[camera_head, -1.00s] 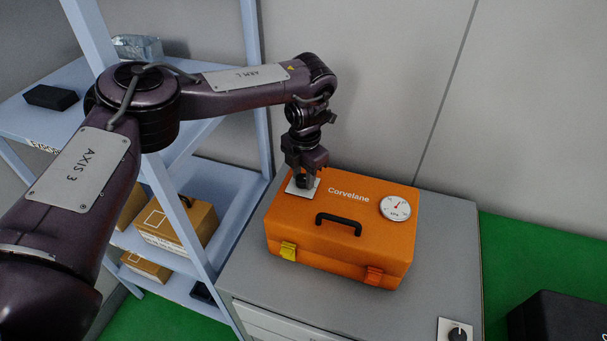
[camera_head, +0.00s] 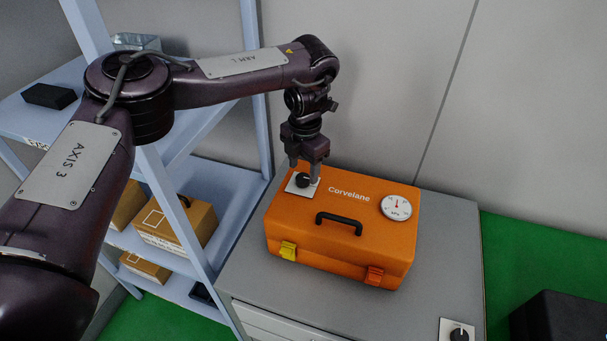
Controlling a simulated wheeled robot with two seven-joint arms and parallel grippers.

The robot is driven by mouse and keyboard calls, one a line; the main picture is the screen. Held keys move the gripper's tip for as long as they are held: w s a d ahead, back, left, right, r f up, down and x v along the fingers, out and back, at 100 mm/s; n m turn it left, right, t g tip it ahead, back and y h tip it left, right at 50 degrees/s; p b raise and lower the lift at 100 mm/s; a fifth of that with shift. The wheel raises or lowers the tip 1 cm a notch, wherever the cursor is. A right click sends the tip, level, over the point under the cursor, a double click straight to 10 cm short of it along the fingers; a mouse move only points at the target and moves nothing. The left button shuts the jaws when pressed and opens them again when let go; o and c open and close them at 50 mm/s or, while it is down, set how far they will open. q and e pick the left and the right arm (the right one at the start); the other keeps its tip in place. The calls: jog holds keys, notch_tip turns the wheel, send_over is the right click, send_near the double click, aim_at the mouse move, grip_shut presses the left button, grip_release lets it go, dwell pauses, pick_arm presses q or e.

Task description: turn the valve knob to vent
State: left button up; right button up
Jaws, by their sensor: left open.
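An orange case marked "Corvelane" (camera_head: 335,253) lies closed on a grey cabinet. A black knob (camera_head: 303,181) sits on a white plate (camera_head: 295,191) at the case's back left corner. It is the likely valve knob; any position labels on the plate are too small to read. My left gripper (camera_head: 304,172) points down at this knob with its fingers open. They are just above or beside the knob; contact is unclear. A round white gauge (camera_head: 396,207) with a red needle is on the lid's right. My right gripper is out of view.
The case has a black handle (camera_head: 339,222), a yellow latch (camera_head: 288,251) and an orange latch (camera_head: 374,275). Another black knob (camera_head: 459,334) is on the cabinet's front right. A blue shelf (camera_head: 205,235) with boxes stands left. A black box (camera_head: 560,318) is at lower right.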

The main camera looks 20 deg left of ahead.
aim_at(304, 178)
pick_arm(q)
notch_tip(304, 178, up, 5)
jog(key=shift+s+d+r, duration=0.1)
dwell(0.6)
